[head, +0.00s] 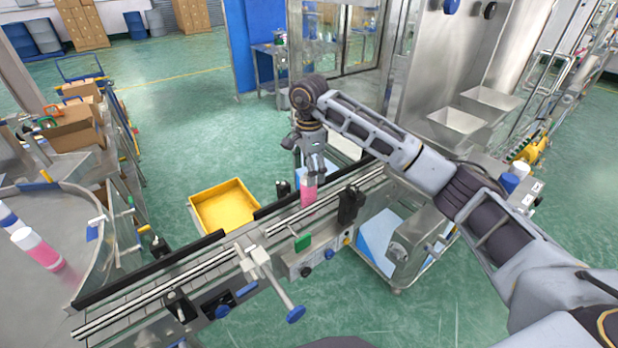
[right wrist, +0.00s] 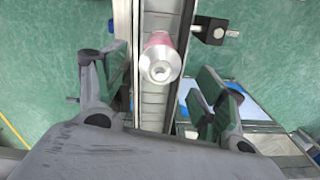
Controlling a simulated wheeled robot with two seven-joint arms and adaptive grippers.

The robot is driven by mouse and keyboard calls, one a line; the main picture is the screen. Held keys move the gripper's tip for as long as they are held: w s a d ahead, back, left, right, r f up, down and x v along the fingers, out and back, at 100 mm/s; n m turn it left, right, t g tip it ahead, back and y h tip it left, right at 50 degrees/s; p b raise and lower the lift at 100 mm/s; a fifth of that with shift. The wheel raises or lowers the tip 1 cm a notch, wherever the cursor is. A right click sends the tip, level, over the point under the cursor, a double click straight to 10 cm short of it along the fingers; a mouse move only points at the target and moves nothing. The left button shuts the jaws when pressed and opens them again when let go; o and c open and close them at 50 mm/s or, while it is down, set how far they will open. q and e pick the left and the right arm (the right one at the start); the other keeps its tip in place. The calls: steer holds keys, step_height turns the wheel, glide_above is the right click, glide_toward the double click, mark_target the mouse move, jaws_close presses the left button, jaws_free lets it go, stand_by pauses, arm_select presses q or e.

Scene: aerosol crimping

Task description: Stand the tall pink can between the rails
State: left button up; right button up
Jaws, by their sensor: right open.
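A pink can (head: 308,193) with a pale top stands upright on the conveyor (head: 180,283) between its rails. In the right wrist view the same can (right wrist: 161,58) is seen from above, over the grey belt. My right gripper (head: 311,166) is above the can's top, pointing down. In the right wrist view its fingers (right wrist: 160,82) are spread wide, one on each side of the conveyor, with no visible contact with the can. The can's lower part is partly hidden by the near rail in the head view. My left gripper is not in view.
A yellow tray (head: 225,206) lies behind the conveyor. Black blocks (head: 349,204) and a clamp with a blue knob (head: 295,314) are fixed along the conveyor.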

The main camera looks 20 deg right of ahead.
steer(key=shift+r, duration=3.75)
steer(key=shift+s, duration=0.1)
